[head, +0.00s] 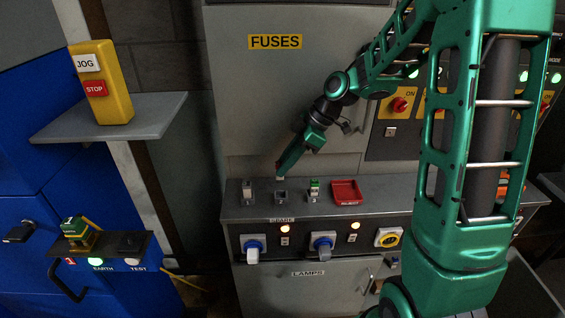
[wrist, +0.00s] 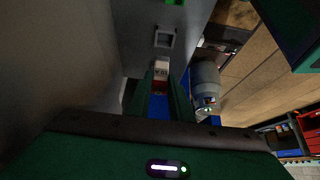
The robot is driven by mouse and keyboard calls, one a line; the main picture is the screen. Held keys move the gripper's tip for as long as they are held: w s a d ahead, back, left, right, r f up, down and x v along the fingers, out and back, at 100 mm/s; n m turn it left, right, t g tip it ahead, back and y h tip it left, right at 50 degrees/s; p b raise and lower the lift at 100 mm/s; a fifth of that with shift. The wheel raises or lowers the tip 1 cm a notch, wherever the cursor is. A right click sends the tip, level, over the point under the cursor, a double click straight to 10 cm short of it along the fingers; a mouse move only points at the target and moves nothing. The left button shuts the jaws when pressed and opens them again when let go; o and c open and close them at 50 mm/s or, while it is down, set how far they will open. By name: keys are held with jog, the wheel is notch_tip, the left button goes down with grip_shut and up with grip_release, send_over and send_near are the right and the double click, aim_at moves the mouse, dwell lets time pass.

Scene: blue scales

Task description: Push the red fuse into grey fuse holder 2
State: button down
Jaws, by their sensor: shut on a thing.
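My gripper (head: 280,168) points down over the grey control ledge, its fingers close together. An empty grey fuse holder (head: 281,197) with a dark square opening sits in the middle of the row, just below the fingertips. It also shows in the wrist view (wrist: 165,37), ahead of the fuse and apart from it. I cannot read a number on it.
A holder with a grey fuse (head: 247,190) stands to the left and one with a green fuse (head: 314,189) to the right. A red tray (head: 346,192) lies further right. Knobs (head: 253,247) and lit lamps line the panel below the ledge (head: 380,207).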

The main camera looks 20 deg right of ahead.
jog(key=shift+f, duration=2.9)
jog(key=shift+s, duration=0.1)
jog(key=shift+d, duration=0.15)
jog(key=shift+f, duration=0.5)
dwell(0.4)
jog(key=c, duration=1.5)
grip_release()
jog(key=v, duration=1)
jog(key=shift+d+r, duration=0.2)
jog(key=shift+r, duration=0.1)
